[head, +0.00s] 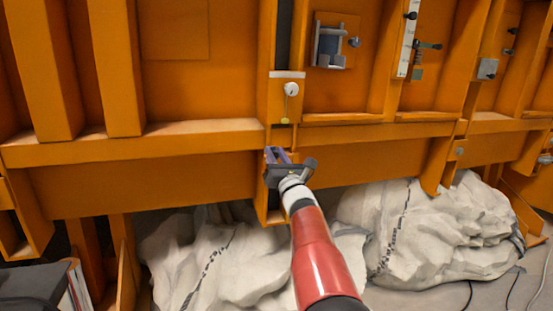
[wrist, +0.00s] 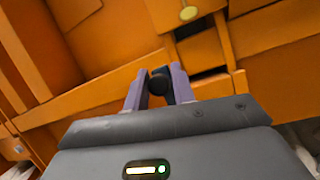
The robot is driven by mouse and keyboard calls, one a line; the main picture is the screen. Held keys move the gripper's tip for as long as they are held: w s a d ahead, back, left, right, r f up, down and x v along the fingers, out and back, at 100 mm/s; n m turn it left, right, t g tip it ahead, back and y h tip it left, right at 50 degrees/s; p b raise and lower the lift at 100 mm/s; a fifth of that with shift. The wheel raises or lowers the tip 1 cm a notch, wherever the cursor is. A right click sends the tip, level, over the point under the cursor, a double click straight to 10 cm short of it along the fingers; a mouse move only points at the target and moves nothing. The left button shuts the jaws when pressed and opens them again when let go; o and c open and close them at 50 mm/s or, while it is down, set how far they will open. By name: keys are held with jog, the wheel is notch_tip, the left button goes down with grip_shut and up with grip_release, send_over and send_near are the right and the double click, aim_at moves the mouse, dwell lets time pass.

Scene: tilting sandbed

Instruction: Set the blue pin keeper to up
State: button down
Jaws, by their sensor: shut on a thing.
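My gripper (head: 278,155) is at the lower part of an orange upright post in the head view. In the wrist view its two purple-grey fingers (wrist: 158,76) are closed around a small dark, bluish knob (wrist: 159,84), which I take to be the blue pin keeper. The fingers and gripper body hide much of it, and I cannot tell whether it stands up or down. In the head view the gripper covers it.
A white round knob (head: 291,89) and a hanging yellow tag (head: 285,120) are just above on the post. A grey bracket (head: 329,45) with a blue part is higher right. Pale sacks (head: 225,265) lie below. Orange ledges (head: 130,145) stick out on both sides.

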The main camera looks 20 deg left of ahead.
jog(key=shift+s+a+f, duration=0.1)
jog(key=shift+a, duration=0.1)
jog(key=c, duration=1.3)
grip_release()
jog(key=shift+d, duration=0.15)
jog(key=shift+s+d+f, duration=0.15)
jog(key=shift+b+v, duration=0.95)
jog(key=shift+v, duration=2.6)
